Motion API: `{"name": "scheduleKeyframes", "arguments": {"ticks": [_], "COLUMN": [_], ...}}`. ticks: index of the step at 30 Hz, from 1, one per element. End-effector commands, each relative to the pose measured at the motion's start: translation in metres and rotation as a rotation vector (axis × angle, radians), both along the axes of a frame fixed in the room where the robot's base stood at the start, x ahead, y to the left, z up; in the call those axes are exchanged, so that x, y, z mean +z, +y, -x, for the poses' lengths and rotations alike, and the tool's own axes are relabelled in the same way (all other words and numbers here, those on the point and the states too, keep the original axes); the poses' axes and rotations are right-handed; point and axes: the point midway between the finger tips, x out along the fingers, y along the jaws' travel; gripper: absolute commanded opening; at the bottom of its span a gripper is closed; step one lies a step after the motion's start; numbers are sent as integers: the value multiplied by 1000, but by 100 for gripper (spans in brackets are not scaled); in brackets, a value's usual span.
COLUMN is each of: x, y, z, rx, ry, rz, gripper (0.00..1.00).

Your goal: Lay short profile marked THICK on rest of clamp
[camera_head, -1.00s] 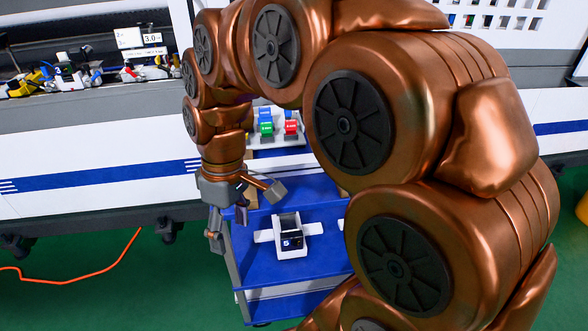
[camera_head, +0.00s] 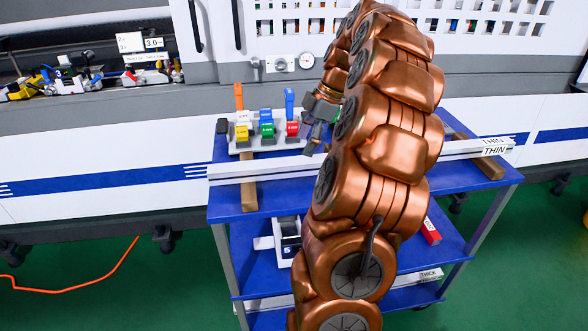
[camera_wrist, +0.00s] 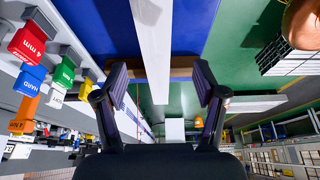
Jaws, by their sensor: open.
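The end of a pale profile with a THICK label (camera_head: 428,275) shows low on the cart in the head view; my arm hides much of that area. My gripper (camera_head: 314,126) is above the cart's top shelf, left of my arm links. In the wrist view my gripper (camera_wrist: 162,78) is open and empty, with its two fingers apart. A long white profile (camera_wrist: 155,40) runs ahead, in line with the gap between them. In the head view the long profile marked THIN (camera_head: 285,165) lies on wooden supports. Small clamps (camera_head: 66,72) sit on the machine bed at left.
The blue cart (camera_head: 228,203) stands before the machine. A holder of coloured tools (camera_head: 266,140) is on its top, left of my gripper. A white and black box (camera_head: 287,243) and a red object (camera_head: 430,232) are on a lower shelf. An orange cable (camera_head: 75,282) lies on the green floor.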

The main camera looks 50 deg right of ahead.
Motion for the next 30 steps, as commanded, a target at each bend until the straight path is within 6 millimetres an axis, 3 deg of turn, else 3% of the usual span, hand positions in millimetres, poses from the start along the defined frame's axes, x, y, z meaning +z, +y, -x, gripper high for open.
{"name": "scheduleKeyframes", "arguments": {"ticks": [17, 30], "x": [-29, -70], "y": [9, 21], "z": [-9, -22], "rx": [2, 1], "ry": [1, 1], "rz": [-3, -2], "gripper": [71, 71]}}
